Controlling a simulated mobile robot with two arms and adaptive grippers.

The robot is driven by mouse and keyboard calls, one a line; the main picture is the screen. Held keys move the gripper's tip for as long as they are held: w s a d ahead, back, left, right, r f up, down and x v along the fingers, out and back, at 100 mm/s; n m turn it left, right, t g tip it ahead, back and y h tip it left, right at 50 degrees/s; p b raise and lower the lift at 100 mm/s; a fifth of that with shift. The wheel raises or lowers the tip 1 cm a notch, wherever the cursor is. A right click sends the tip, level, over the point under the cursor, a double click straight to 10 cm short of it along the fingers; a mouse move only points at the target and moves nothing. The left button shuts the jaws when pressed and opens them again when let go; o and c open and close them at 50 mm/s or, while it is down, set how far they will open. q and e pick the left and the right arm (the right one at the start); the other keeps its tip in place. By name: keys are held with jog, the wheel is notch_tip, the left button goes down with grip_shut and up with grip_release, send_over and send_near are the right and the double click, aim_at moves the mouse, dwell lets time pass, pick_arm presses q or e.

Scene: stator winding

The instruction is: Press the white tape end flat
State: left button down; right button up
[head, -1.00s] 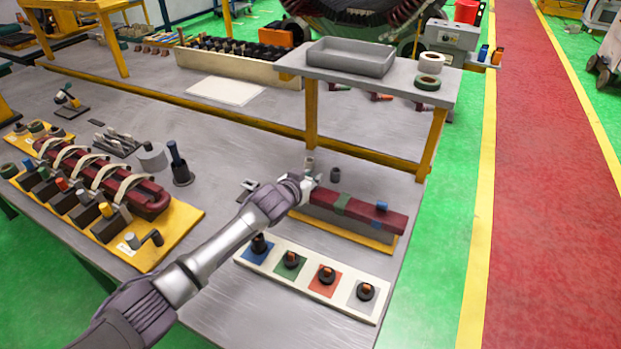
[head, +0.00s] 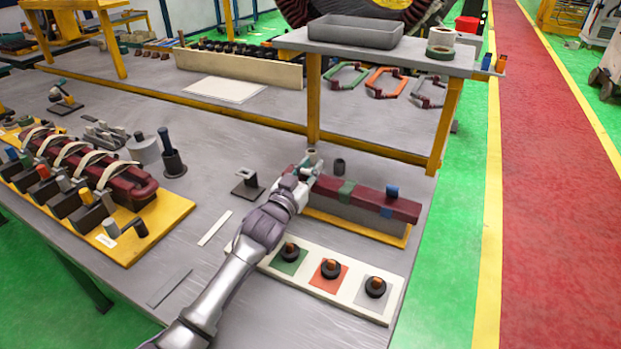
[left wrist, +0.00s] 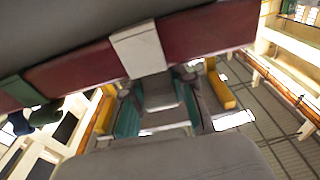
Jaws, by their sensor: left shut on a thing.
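A dark red bar (head: 362,197) lies on a grey block with a yellow base. It carries a green band (head: 346,189) and a blue band (head: 391,197). My left gripper (head: 303,174) is at the bar's left end and covers part of it. In the left wrist view, the white tape (left wrist: 139,49) crosses the dark red bar (left wrist: 205,34), with the green band (left wrist: 15,92) to its left. The gripper's fingers (left wrist: 158,98) are right at the taped part, shut on the bar there. Their exact contact is partly hidden. My right gripper is not in view.
A panel with coloured squares and black rings (head: 337,280) lies in front of the bar. Small cylinders (head: 340,166) stand behind it. A raised shelf (head: 380,58) holds a grey tray and tape rolls. A yellow-based fixture (head: 165,222) stands left; table between is mostly clear.

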aim_at(310, 172)
pick_arm(q)
jog(key=c, duration=0.9)
grip_release()
notch_tip(310, 172, up, 10)
